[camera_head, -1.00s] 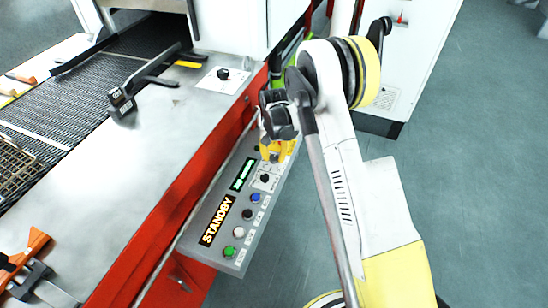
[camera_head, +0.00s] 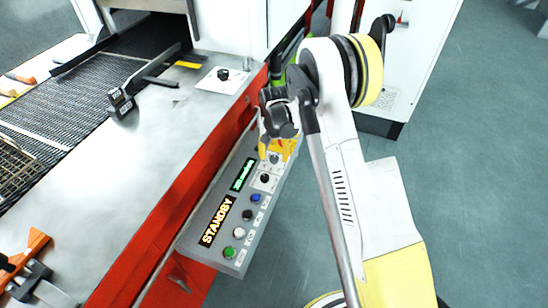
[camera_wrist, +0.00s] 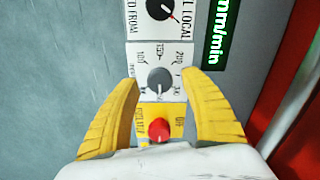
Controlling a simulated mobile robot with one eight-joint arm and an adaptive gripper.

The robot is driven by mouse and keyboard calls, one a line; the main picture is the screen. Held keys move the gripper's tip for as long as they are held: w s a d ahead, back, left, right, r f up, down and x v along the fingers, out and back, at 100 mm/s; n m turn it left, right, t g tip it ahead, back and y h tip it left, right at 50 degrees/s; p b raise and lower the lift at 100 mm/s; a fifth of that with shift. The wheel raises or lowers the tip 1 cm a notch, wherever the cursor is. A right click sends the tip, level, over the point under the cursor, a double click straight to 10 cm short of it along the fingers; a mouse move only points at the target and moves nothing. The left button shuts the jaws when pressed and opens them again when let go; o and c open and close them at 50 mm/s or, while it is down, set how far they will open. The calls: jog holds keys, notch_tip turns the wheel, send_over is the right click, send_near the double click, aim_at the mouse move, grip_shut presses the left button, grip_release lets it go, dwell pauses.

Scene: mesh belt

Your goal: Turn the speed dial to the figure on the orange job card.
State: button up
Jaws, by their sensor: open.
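The speed dial (camera_wrist: 158,82) is a grey round knob on a white plate with figures around it, in the middle of the wrist view. Its pointer and exact setting are too small to read surely. My gripper (camera_wrist: 160,74) is open, its yellow fingers on either side of the dial plate; whether they touch it I cannot tell. In the head view my gripper (camera_head: 271,146) is over the far end of the grey control panel (camera_head: 238,258), with the dial (camera_head: 275,158) just below it. I cannot make out the orange job card in either view.
A red knob (camera_wrist: 159,128) on a yellow plate and a black selector (camera_wrist: 160,8) flank the dial. A green mm/min display (camera_wrist: 218,36) is beside them. The panel also has a STANDBY display (camera_head: 216,221) and several buttons. The red machine edge (camera_head: 165,225) runs alongside.

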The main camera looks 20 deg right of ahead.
aim_at(274, 158)
notch_tip(274, 158, up, 11)
dwell(0.3)
jog(key=shift+r, duration=0.1)
